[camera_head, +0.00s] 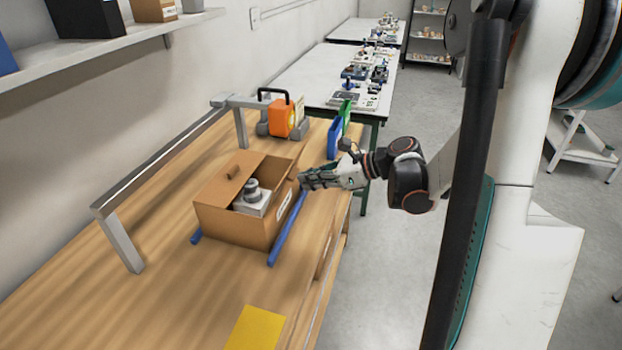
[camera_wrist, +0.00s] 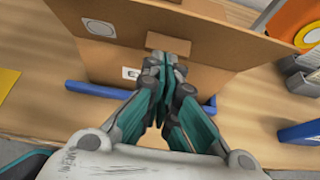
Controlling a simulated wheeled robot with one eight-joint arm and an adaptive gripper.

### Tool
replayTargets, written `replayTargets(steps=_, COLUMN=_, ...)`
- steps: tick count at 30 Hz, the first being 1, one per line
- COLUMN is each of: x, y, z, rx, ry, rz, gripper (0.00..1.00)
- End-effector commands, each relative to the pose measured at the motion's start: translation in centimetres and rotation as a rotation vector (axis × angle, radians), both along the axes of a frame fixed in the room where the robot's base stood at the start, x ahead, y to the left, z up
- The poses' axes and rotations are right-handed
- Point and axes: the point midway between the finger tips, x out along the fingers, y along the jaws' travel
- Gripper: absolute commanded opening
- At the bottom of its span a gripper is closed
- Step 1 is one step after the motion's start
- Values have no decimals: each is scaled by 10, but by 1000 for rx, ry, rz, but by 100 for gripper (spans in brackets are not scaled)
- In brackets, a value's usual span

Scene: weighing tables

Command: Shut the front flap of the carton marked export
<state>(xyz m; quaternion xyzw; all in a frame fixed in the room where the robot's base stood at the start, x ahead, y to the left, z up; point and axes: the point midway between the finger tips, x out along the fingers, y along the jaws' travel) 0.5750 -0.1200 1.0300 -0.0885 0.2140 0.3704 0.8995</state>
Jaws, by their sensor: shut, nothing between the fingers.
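An open brown carton (camera_head: 235,226) stands on the wooden table. One flap (camera_head: 229,180) with a small tab covers the left part of its top. A grey and white object (camera_head: 252,198) shows inside. A panel on the side facing my arm carries a white label (camera_head: 284,204); its writing is too small to read. My gripper (camera_head: 304,179) is shut and empty, close beside that panel. In the wrist view the fingertips (camera_wrist: 168,60) are in front of the cardboard panel (camera_wrist: 215,50), near a tab (camera_wrist: 168,43); I cannot tell whether they touch it.
Blue rails (camera_head: 287,232) lie beside the carton. A metal frame (camera_head: 160,166) stands behind it. An orange device (camera_head: 281,118) and blue and green upright folders (camera_head: 335,137) stand at the far end. A yellow sheet (camera_head: 255,328) lies on clear table in front.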

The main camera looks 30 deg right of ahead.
Motion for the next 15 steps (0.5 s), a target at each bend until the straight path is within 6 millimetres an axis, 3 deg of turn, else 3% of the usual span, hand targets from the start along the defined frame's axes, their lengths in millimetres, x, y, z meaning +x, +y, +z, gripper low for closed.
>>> replayTargets(steps=15, x=3, y=3, z=9, rx=-67, ry=67, rz=2, gripper=0)
